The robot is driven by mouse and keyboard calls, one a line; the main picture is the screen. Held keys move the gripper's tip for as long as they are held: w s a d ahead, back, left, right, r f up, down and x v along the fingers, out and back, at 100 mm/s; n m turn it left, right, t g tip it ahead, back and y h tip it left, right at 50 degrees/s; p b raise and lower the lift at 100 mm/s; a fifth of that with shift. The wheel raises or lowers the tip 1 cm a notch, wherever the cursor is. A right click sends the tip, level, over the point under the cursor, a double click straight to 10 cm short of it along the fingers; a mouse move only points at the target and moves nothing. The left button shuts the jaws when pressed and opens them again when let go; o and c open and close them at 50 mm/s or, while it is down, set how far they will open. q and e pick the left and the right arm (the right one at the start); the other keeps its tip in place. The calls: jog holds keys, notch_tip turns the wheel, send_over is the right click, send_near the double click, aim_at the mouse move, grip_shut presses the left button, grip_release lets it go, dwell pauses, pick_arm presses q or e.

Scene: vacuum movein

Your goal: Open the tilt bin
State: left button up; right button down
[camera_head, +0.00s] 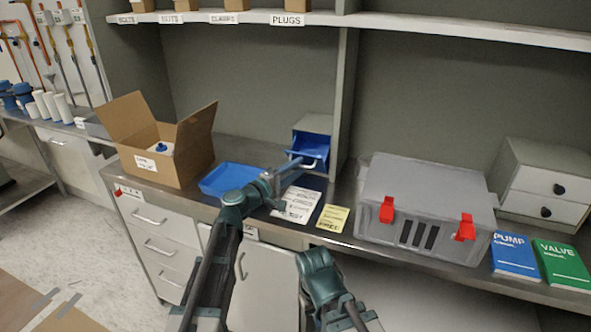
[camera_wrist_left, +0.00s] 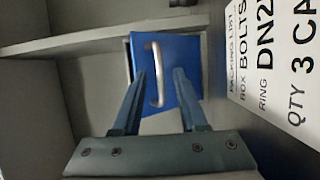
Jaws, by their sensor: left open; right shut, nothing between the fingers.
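The tilt bin is a blue bin (camera_head: 312,146) in a small grey housing (camera_head: 312,123) at the back of the bench, beside an upright shelf panel. Its blue front (camera_wrist_left: 184,62) carries a pale curved handle (camera_wrist_left: 156,75) in the left wrist view. My left gripper (camera_head: 293,163) is at the bin's front. In the left wrist view its open fingers (camera_wrist_left: 160,75) stand on either side of the handle, with no clear grip on it. My right gripper (camera_head: 317,260) is shut and empty, low in front of the bench; its fingertips are hard to make out.
A blue tray (camera_head: 228,179) and an open cardboard box (camera_head: 165,148) lie left of the bin. Papers (camera_head: 297,203) and a yellow note (camera_head: 332,217) lie in front. A grey case (camera_head: 425,190) with red latches stands right. Shelves are above.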

pick_arm(q)
grip_shut()
dwell(1.3)
